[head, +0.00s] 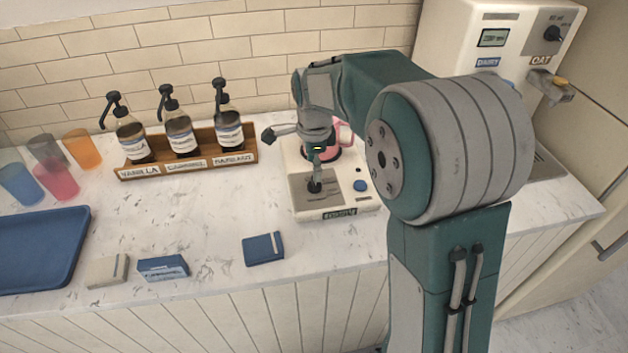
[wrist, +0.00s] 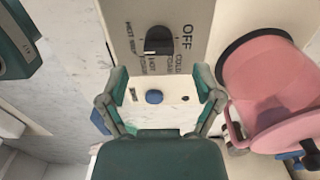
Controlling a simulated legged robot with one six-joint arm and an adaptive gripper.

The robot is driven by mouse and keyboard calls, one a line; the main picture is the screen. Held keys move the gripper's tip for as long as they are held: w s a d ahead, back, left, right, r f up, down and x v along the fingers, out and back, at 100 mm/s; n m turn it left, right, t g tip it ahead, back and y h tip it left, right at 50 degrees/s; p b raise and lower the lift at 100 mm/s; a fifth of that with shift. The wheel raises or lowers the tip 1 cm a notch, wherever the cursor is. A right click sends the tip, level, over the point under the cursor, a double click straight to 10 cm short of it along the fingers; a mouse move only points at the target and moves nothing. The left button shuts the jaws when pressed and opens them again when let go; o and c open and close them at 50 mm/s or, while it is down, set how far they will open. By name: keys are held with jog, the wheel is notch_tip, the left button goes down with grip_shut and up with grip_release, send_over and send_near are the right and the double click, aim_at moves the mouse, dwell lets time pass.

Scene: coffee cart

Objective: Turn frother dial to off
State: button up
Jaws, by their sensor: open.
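The frother (head: 336,198) is a cream unit on the counter with a grey dial plate, seen from above in the wrist view. Its black dial (wrist: 158,40) is ringed by printed labels, with OFF on the right and cold and hot settings beside and below; which setting it points to is unclear. The dial also shows in the head view (head: 314,186). My gripper (wrist: 157,78) is open and empty, its fingers spread above the frother. The dial shows beyond the fingertips, apparently untouched. In the head view my gripper (head: 315,160) hangs just above the dial.
A blue button (wrist: 154,96) is beside the dial. A pink pitcher (wrist: 268,80) stands close by on the frother. A wooden syrup rack (head: 188,163) is to the left, and a dispenser (head: 490,60) is at the back right.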

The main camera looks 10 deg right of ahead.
aim_at(314, 184)
notch_tip(314, 184, down, 5)
jog(key=shift+f, duration=0.1)
jog(key=shift+c, duration=0.3)
jog(key=c, duration=1.1)
